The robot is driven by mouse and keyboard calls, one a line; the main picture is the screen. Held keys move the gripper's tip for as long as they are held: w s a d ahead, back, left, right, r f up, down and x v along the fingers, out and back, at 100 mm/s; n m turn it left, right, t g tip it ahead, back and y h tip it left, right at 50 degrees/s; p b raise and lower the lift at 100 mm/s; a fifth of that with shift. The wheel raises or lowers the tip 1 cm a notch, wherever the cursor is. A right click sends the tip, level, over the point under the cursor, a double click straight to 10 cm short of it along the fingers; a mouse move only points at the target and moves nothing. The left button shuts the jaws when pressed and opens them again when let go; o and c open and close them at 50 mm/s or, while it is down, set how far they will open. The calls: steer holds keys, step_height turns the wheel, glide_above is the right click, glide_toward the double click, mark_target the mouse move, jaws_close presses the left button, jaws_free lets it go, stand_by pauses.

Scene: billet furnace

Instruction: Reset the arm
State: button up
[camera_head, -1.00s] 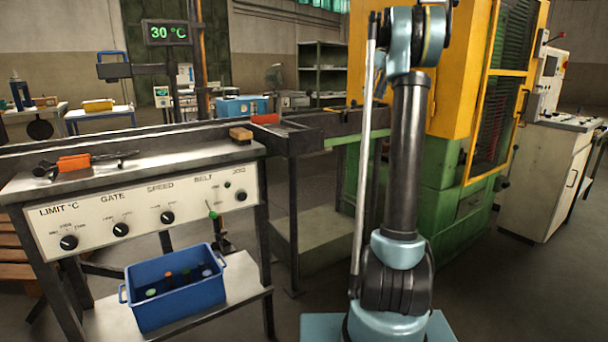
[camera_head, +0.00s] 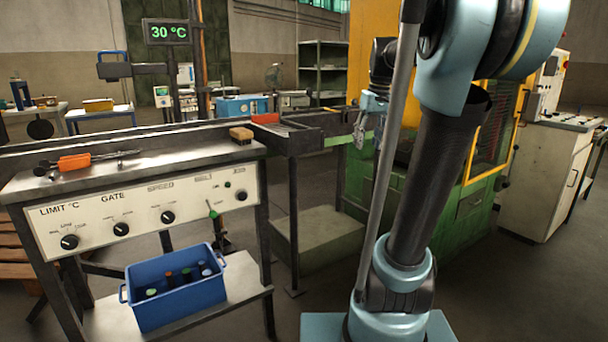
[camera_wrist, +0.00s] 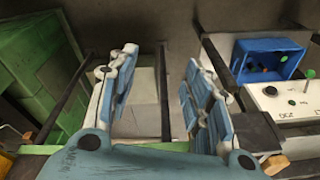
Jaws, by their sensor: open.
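My gripper (camera_head: 362,128) shows in the head view in front of the green and yellow machine, partly hidden behind my arm. In the wrist view my gripper (camera_wrist: 158,85) points downward with its two blue-padded fingers spread apart and nothing between them. Below the fingers are a pale low platform and the dark floor. My arm stands at the right of the head view, its upper links leaning toward the camera.
A control bench (camera_head: 120,172) with knobs stands at left, holding an orange-handled tool (camera_head: 75,162) and a brush (camera_head: 241,135). A blue crate (camera_head: 172,300) sits on its lower shelf. A dark conveyor trough (camera_head: 325,125) runs behind. A white console (camera_head: 545,180) stands at right.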

steer(key=s+a+f+m+h, duration=0.1)
steer(key=s+f+m, duration=0.2)
steer(key=s+f, duration=1.9)
step_height(320, 180, down, 4)
steer(key=shift+s+a+r+t, duration=0.2)
steer(key=shift+s+a+t, duration=0.1)
steer(key=shift+s, duration=0.1)
steer(key=shift+w+f, duration=0.2)
steer(key=shift+w, duration=0.25)
